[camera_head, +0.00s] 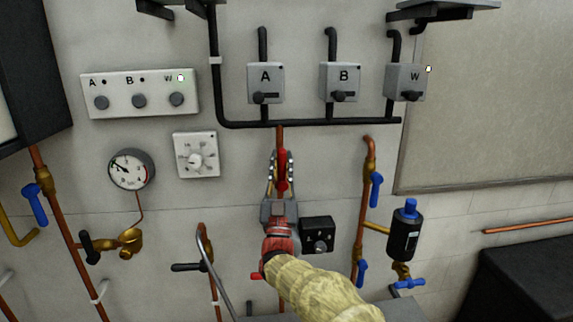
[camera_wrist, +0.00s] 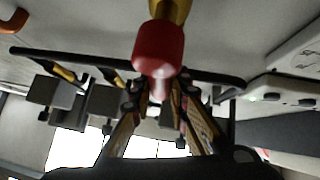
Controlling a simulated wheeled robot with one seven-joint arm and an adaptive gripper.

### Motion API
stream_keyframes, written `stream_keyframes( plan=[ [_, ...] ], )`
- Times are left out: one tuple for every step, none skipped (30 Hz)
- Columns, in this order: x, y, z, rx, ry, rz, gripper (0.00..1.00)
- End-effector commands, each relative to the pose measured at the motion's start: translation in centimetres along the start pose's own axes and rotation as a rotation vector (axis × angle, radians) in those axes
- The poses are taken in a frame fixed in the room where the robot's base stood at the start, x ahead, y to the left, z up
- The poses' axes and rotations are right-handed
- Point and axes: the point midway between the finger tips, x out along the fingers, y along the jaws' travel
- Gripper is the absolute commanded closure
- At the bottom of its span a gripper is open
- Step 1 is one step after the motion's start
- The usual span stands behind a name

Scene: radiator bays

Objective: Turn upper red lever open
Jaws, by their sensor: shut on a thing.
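The upper red lever (camera_head: 283,168) is on the copper pipe below the switch boxes in the head view. It looks roughly upright there, in line with the pipe. My gripper (camera_head: 281,172) reaches up to it with a finger on each side, shut on it. In the wrist view the lever's red end (camera_wrist: 158,50) is large at top centre, with a brass part above it. My gripper's fingers (camera_wrist: 162,105) come up from below around its narrow part. The exact contact points are partly hidden.
Switch boxes A (camera_head: 265,84), B (camera_head: 340,82) and W (camera_head: 405,83) sit above. A gauge (camera_head: 131,169) and dial (camera_head: 196,155) are left. A black box (camera_head: 317,234) is close right of my wrist. A blue-handled pipe (camera_head: 375,188) stands further right.

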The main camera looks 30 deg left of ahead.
Motion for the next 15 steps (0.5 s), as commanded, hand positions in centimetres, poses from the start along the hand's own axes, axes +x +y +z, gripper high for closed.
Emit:
stream_keyframes(
  plan=[
    [-0.10,-0.18,0.10,0.000,-0.002,-0.004,1.00],
    [-0.09,-0.18,0.10,0.000,-0.002,-0.004,1.00],
    [-0.10,-0.18,0.10,0.000,-0.002,-0.004,1.00],
    [-0.10,-0.17,0.10,0.000,-0.002,-0.004,1.00],
    [-0.10,-0.18,0.10,0.000,-0.002,-0.004,1.00],
    [-0.10,-0.17,0.10,0.000,-0.002,-0.003,1.00],
    [-0.10,-0.17,0.10,0.000,-0.002,-0.003,1.00],
    [-0.10,-0.17,0.11,0.000,-0.002,-0.003,1.00],
    [-0.11,-0.17,0.11,0.000,-0.002,-0.003,0.83],
    [-0.11,-0.17,0.11,0.000,-0.002,-0.003,0.81],
    [-0.11,-0.17,0.11,0.000,-0.002,-0.003,0.79],
    [-0.11,-0.16,0.11,0.000,-0.002,-0.003,0.77],
    [-0.10,-0.15,0.10,0.000,-0.002,-0.003,0.75],
    [-0.10,-0.14,0.10,0.000,-0.002,-0.003,0.74],
    [-0.09,-0.12,0.09,0.000,-0.002,-0.002,0.71]
  ],
)
